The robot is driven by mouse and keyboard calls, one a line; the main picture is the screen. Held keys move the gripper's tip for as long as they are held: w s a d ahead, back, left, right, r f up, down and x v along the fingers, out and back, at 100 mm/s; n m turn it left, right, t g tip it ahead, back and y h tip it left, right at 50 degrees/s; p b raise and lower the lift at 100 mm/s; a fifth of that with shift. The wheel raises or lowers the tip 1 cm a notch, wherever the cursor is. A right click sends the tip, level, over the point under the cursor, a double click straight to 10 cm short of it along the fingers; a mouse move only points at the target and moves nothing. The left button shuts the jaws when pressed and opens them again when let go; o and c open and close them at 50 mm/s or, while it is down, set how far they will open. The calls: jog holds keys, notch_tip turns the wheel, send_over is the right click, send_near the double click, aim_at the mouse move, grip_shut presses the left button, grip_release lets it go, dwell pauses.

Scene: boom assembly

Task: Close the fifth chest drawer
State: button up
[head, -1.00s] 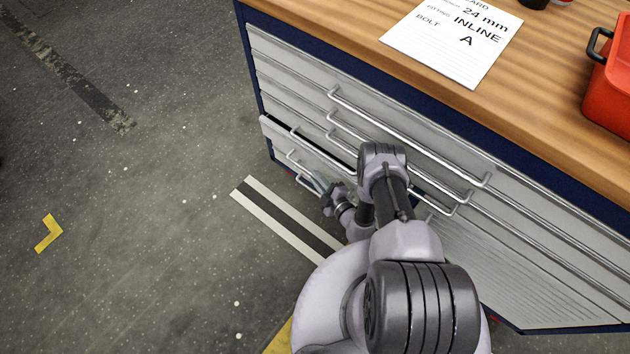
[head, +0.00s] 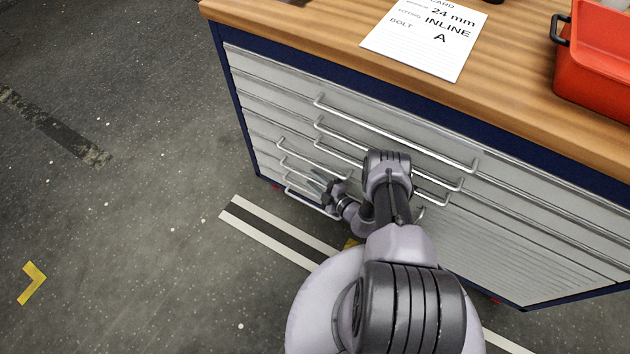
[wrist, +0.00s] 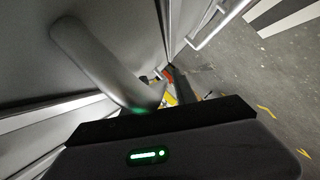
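The chest (head: 236,108) is a blue cabinet with several pale grey drawers and long bar handles. The low drawer front (head: 262,152) that showed a dark gap behind it earlier now looks flush, or nearly so, with the fronts around it; I cannot tell for sure which number it is. My gripper (head: 318,182) is low at the chest's left part, beside the lower handles (head: 312,158). The wrist view shows a thick handle bar (wrist: 105,65) close ahead of my gripper's dark body. Its fingers are not clear, and my arm hides the middle of the lower drawers.
The wooden top carries a white card (head: 424,36) and a red bin (head: 597,68). The grey floor left of the chest is clear, with a striped floor marking (head: 270,232) at the chest's foot and a yellow corner mark (head: 33,284).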

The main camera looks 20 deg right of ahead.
jog(key=p+v, duration=0.5)
jog(key=v, duration=1.2)
jog(key=shift+s, duration=0.2)
jog(key=shift+r, duration=0.15)
